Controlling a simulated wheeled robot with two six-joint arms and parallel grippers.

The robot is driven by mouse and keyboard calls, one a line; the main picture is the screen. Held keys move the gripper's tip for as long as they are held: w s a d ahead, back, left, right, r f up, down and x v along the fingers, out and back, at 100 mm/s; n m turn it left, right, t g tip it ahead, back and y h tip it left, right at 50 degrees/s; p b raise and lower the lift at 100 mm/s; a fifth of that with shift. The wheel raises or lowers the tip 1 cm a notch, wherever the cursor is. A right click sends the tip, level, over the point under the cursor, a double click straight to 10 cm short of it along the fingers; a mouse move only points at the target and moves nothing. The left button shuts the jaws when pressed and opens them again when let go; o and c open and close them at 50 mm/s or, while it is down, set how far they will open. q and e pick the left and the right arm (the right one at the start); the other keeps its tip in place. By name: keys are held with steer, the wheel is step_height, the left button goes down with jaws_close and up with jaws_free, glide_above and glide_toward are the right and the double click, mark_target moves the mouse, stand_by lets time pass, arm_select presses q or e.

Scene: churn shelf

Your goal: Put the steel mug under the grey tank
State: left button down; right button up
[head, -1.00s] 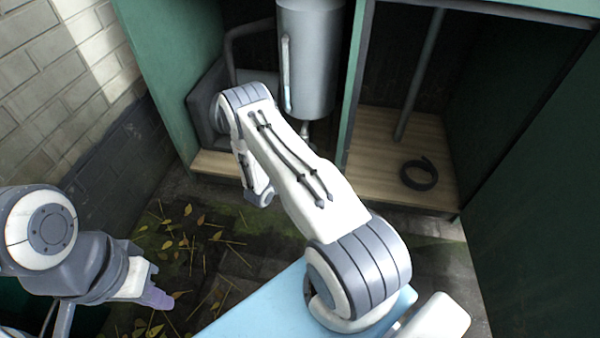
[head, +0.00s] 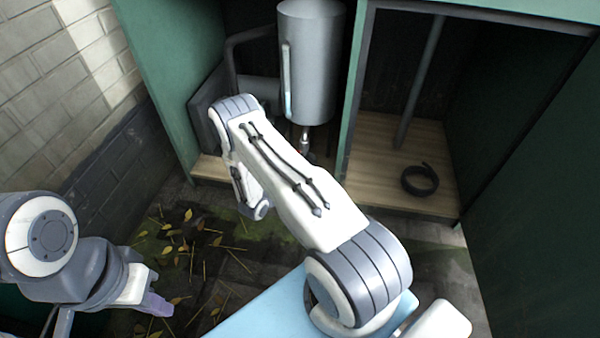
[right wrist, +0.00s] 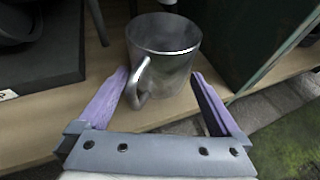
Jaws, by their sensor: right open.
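The grey tank (head: 312,70) hangs upright in the left bay of the green cabinet, with a small tap (head: 304,140) below it. The steel mug (right wrist: 178,75) stands upright on the wooden shelf in the right wrist view, its handle towards the left finger. My right gripper (right wrist: 160,76) is open, with the mug between and just beyond its purple fingertips. In the head view my right arm hides the mug and that gripper. My left gripper (head: 158,304) is low at the left, away from the cabinet; its finger gap is not clear.
A dark box (right wrist: 40,60) stands on the shelf left of the mug, close by. The shelf's front edge (right wrist: 30,138) runs below the mug. A black coiled hose (head: 420,179) lies in the right bay. Leaves litter the ground in front.

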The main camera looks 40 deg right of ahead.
steer(key=s+a+r+m+g+y+p, duration=0.15)
steer(key=s+a+r+m, duration=0.25)
steer(key=a+r, duration=0.65)
steer(key=s+a+r+m+g+y+p, duration=0.1)
steer(key=s+a+r+m+g+p, duration=0.25)
steer(key=a+r, duration=0.7)
steer(key=s+a+r+m+y, duration=0.3)
steer(key=s+a+r+y, duration=0.2)
steer(key=s, duration=0.5)
steer(key=s+a+r+m+y+b, duration=0.1)
steer(key=s+a+r+m+y, duration=0.2)
steer(key=s+a+r+y, duration=0.3)
steer(key=s+a+r, duration=0.3)
steer(key=shift+s+a+r+m+t, duration=0.3)
steer(key=shift+s+a+r+m, duration=0.05)
step_height(320, 180, up, 53)
steer(key=p, duration=5.3)
